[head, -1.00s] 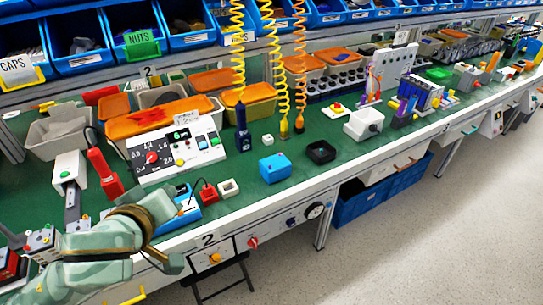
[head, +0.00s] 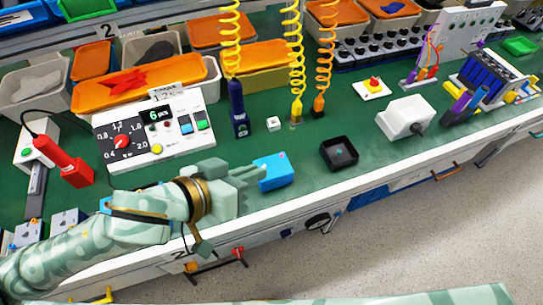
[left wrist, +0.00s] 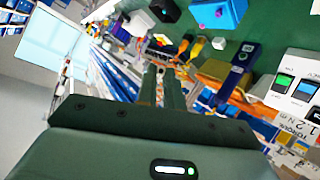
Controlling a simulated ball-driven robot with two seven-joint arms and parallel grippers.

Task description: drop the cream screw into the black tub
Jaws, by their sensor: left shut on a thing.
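My left gripper (head: 258,170) reaches in from the left, shut, with its fingertips in front of or over the blue box (head: 275,178). I cannot tell whether they touch it. The fingers also show close together in the left wrist view (left wrist: 162,72). The cream screw is too small and hidden to make out clearly; a small light spot shows at the fingertips. The black tub (head: 342,165) is a square open box on the green bench, right of the blue box. It also shows at the top of the left wrist view (left wrist: 165,12). My right gripper is not in view.
A small white cube (head: 273,124) and a dark blue tool (head: 237,112) stand behind the blue box. A white box (head: 405,118) stands right of the tub. A control panel (head: 155,130) is at the left. Bench between blue box and tub is clear.

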